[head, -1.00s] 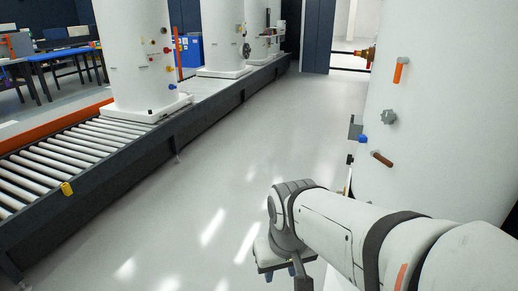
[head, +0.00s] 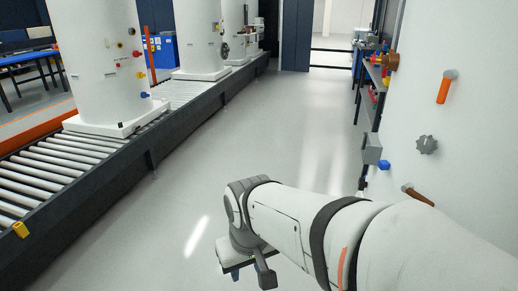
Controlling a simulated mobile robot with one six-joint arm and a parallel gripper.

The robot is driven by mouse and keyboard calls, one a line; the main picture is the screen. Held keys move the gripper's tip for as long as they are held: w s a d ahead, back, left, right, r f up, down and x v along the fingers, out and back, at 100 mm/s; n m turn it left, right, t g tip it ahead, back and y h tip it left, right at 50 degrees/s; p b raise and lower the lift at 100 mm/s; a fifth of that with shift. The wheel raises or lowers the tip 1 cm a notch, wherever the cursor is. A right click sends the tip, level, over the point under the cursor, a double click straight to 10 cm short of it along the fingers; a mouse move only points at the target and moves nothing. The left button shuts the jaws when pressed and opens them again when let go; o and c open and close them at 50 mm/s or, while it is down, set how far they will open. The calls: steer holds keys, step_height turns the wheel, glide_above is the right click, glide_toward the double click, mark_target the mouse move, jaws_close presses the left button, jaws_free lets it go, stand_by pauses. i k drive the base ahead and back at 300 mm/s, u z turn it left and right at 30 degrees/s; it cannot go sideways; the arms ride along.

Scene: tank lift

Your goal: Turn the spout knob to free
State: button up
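A white tank wall (head: 470,150) fills the right side. On it are an orange lever (head: 445,88), a grey lobed knob (head: 427,145) below it, a brown handle (head: 417,195) lower down and a small blue part (head: 384,165). I cannot tell which of these is the spout knob. My gripper (head: 246,274) hangs low over the floor at bottom centre, left of the tank and apart from all its fittings. Its fingertips point down and are partly hidden, so its opening is unclear.
A roller conveyor (head: 100,155) with several white tanks runs along the left. The grey floor (head: 270,120) between it and the right tank is clear. A shelf (head: 372,90) with coloured items stands behind the right tank. A grey box (head: 372,148) juts out beside the tank.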

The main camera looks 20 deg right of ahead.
mark_target(362, 185)
steer(key=z, duration=0.25)
steer(key=i, duration=1)
steer(key=z, duration=0.5)
